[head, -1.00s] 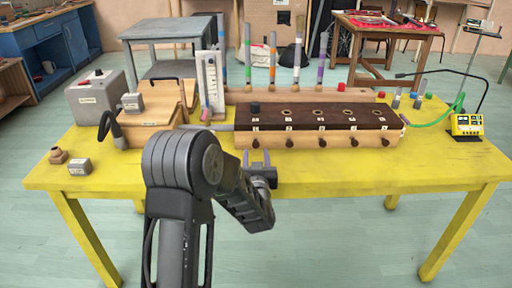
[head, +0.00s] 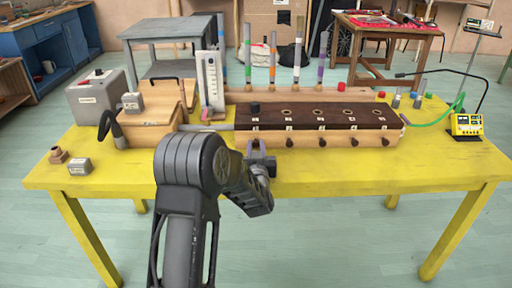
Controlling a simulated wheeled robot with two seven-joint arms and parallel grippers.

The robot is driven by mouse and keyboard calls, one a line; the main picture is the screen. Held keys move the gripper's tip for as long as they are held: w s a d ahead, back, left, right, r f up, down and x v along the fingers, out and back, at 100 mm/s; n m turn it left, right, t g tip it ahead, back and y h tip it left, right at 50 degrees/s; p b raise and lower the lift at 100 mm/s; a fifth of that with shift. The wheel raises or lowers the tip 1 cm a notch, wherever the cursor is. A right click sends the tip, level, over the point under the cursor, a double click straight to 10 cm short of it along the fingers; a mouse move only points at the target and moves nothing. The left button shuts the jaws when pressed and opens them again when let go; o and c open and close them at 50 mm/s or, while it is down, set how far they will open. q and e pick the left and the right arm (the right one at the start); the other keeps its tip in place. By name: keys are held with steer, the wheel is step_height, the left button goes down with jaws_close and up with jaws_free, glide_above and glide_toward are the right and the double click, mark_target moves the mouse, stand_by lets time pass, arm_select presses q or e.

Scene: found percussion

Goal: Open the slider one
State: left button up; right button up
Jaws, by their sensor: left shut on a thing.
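The long wooden box with a dark top (head: 375,117) stands on the yellow table, with a row of numbered holes and a row of dark slider knobs on its front face. The slider one knob, at the left end of the row under label 1, is mostly hidden by my left gripper (head: 257,147). That gripper reaches the front face there and is shut on the slider one knob. The slider two knob (head: 289,143) and the others to its right show clear of the gripper. My right gripper is not in view.
A dark cylinder (head: 255,107) stands on the box top by label 1. A wooden bellows-like box (head: 150,125) and a white gauge (head: 210,80) stand to the left. A yellow meter (head: 466,125) is at right. The table's front strip is mostly clear.

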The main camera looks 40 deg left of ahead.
arm_select(q)
jaws_close()
stand_by(0.7)
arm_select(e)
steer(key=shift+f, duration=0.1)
